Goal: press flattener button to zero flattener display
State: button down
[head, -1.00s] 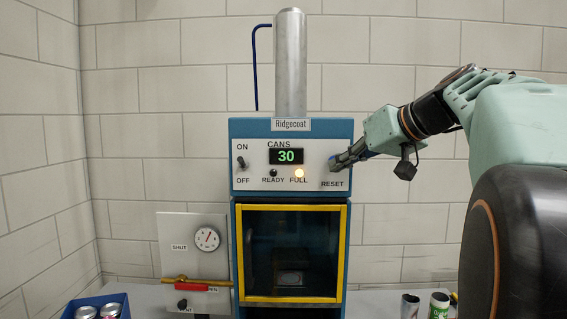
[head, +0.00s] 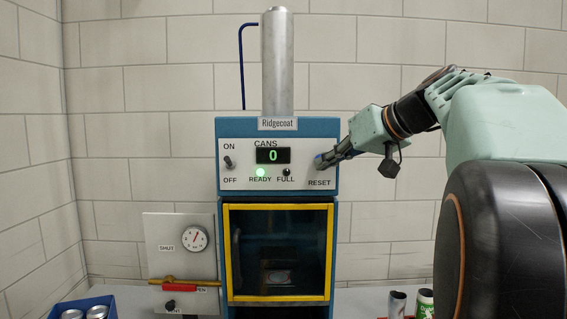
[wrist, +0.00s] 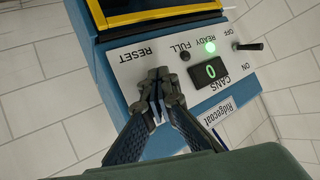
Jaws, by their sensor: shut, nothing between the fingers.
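The blue machine (head: 276,127), labelled Ridgecoat, has a white front panel with a CANS display (head: 273,156) that reads 0. The display also shows 0, upside down, in the wrist view (wrist: 210,70). The READY lamp (head: 260,173) glows green and the FULL lamp (head: 286,172) is dark. My gripper (head: 321,161) is shut and empty, its fingertips at the panel's right end just above the RESET label (head: 319,183). In the wrist view my gripper (wrist: 159,88) hides the button beside the RESET label (wrist: 133,54). I cannot tell whether the fingertips touch it.
An ON/OFF switch (head: 228,162) sits on the panel's left. A yellow-framed window (head: 277,298) is below. A gauge panel (head: 180,223) with a red-handled valve (head: 178,289) stands left. A blue crate (head: 66,307) holds cans, and more cans (head: 397,304) stand lower right.

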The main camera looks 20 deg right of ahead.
jog(key=shift+s+a+b, duration=0.2)
jog(key=shift+s+b, duration=0.15)
jog(key=shift+s, duration=0.25)
jog(key=shift+s+a+b, duration=0.2)
jog(key=shift+s+b, duration=0.1)
jog(key=shift+s, duration=0.3)
jog(key=shift+s+f, duration=0.1)
